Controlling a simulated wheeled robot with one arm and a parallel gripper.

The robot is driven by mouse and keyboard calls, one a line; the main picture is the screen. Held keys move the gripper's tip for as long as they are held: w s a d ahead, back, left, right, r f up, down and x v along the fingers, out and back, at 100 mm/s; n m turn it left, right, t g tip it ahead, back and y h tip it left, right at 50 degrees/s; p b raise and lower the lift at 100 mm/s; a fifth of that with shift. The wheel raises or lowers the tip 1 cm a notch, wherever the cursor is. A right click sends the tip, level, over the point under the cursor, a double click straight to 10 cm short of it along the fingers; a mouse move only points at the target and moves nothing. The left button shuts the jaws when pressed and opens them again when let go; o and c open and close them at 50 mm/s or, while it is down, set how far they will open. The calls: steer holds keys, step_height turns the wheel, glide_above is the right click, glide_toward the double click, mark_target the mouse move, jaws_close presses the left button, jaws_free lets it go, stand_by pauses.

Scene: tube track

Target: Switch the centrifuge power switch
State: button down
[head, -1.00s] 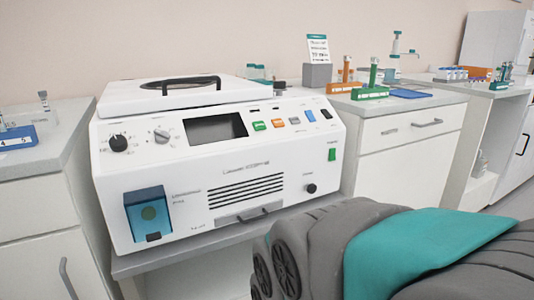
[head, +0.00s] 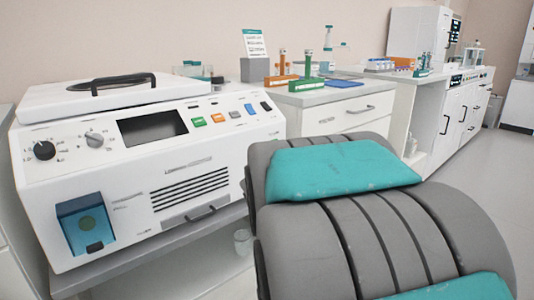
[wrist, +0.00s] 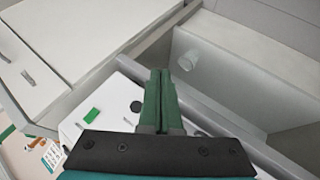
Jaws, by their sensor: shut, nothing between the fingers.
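The white centrifuge (head: 150,205) stands on a grey bench at the left of the head view, its lid shut. Its front has two knobs, a dark screen (head: 152,129), a row of coloured buttons and a black switch (head: 266,106). My arm hides the right lower front in the head view. In the wrist view, the centrifuge panel (wrist: 110,125) shows a green switch (wrist: 91,115) and a black knob (wrist: 136,106). My gripper (wrist: 160,74) is shut and empty, its fingers to the right of the green switch. I cannot tell if it touches the panel.
A bench behind the centrifuge holds an orange rack (head: 281,81), a green rack (head: 307,84) and a blue tray (head: 346,84). A glass beaker (head: 242,241) stands on a shelf below; it also shows in the wrist view (wrist: 188,61). Open floor lies at the right.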

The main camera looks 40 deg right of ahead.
steer(key=w+d+r+n+t+p, duration=0.1)
steer(key=w+d+r+n+t, duration=0.4)
steer(key=d, duration=0.3)
steer(key=w+d+r+n+t, duration=0.35)
steer(key=d+r, duration=0.25)
steer(key=d, duration=0.3)
steer(key=s+n+y, duration=0.1)
steer(key=n+y, duration=0.1)
steer(key=s+f+n+t+y, duration=0.1)
steer(key=n+y, duration=0.1)
steer(key=n, duration=0.1)
steer(key=s+a+f+n+y, duration=0.1)
steer(key=s+n+y, duration=0.1)
steer(key=n+y, duration=0.1)
steer(key=shift+t+p, duration=0.35)
steer(key=w+f+p, duration=0.1)
steer(key=w, duration=1.3)
steer(key=shift+a+f, duration=0.3)
steer(key=shift+a, duration=0.15)
